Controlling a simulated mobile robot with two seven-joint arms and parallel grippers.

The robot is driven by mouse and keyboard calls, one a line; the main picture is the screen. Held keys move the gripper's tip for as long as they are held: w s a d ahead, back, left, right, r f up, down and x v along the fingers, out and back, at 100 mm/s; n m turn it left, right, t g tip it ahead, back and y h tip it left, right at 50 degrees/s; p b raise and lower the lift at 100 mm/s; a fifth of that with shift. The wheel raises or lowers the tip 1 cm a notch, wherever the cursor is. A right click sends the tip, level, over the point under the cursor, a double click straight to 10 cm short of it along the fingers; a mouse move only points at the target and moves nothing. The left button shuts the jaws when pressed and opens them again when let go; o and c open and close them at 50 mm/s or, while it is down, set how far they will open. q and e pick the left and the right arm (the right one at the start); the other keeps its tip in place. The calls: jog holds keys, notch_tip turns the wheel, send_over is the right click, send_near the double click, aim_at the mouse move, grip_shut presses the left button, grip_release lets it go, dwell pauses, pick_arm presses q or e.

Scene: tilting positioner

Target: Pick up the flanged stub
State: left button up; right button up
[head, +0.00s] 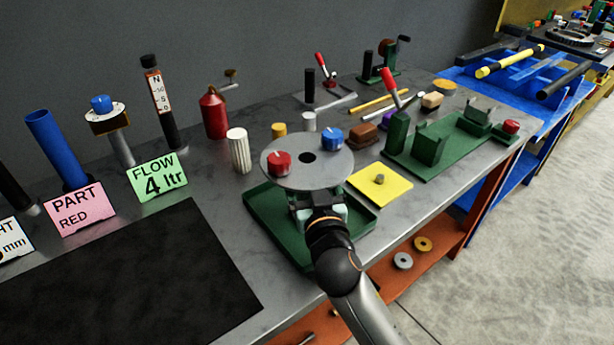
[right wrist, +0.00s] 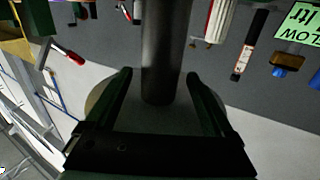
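A grey round disc (head: 325,174) with a dark centre hole carries a red knob (head: 279,163) and a blue knob (head: 332,138), above a green tray. A small grey stub (head: 380,179) stands on a yellow square plate (head: 397,190) to its right. I cannot tell which of these is the flanged stub. My right gripper (head: 318,198) is below the disc's near edge, above the tray. In the right wrist view its fingers (right wrist: 159,76) are apart, with a dark cylinder (right wrist: 168,45) between or just beyond them; contact is unclear. My left gripper is not in view.
The green tray (head: 265,222) lies under the disc. A ribbed white cylinder (head: 239,150) and red bottle (head: 213,112) stand behind left. A black mat (head: 130,270) lies clear at left.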

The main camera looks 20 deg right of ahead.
grip_shut()
dwell(0.5)
jog(key=shift+w+r, duration=0.1)
jog(key=shift+r, duration=0.1)
